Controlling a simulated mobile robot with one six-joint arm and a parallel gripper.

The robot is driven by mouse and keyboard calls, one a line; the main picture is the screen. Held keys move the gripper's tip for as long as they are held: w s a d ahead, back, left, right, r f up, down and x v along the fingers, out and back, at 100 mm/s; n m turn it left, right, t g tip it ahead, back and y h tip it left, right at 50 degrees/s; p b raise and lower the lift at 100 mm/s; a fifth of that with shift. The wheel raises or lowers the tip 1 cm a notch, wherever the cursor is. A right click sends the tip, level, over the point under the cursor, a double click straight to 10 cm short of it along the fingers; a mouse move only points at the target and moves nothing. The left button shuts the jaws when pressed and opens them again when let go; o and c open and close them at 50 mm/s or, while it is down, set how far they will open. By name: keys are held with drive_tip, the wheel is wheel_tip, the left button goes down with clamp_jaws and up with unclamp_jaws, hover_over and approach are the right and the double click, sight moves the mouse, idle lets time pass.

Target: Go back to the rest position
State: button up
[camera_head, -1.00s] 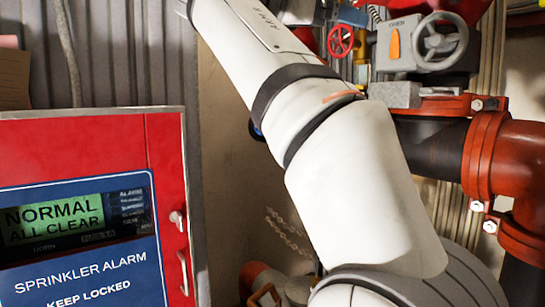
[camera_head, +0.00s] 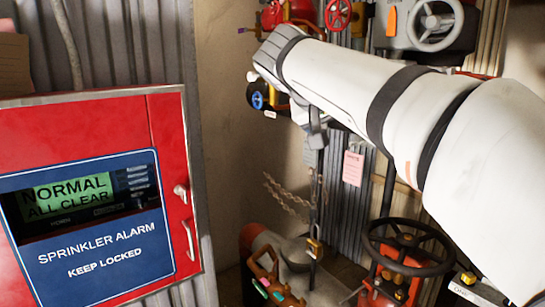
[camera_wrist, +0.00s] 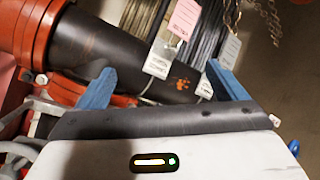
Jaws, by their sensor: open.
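My gripper (camera_wrist: 159,69) shows in the wrist view as two blue fingers set wide apart. Nothing is held between them. A dark pipe (camera_wrist: 140,72) and hanging tags lie beyond the fingers; I cannot tell how far off. In the head view my white arm reaches from the lower right to the upper middle, and I cannot make out the fingers there.
A red sprinkler alarm panel (camera_head: 165,130) stands at left, reading NORMAL ALL CLEAR. A grey valve with handwheel (camera_head: 425,25) is at upper right. Bare wall shows beside the panel.

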drive_tip(key=s+f+g+y+p, duration=0.1)
drive_tip(key=s+f+g+y, duration=0.1)
drive_tip(key=s+f, duration=0.5)
drive_tip(key=s+d+f+n+g+y+p, duration=0.1)
drive_tip(key=s+f+g+y+p, duration=0.1)
drive_tip(key=s+f, duration=0.5)
drive_tip(key=s+d+f+n+g+y+p, duration=0.1)
drive_tip(key=s+f, duration=0.6)
drive_tip(key=f, duration=0.8)
drive_tip(key=shift+f+g+y+p, duration=0.25)
drive_tip(key=shift+g+y+p, duration=0.3)
drive_tip(key=shift+y, duration=0.65)
drive_tip(key=shift+a+f, duration=0.1)
drive_tip(key=shift+c, duration=0.3)
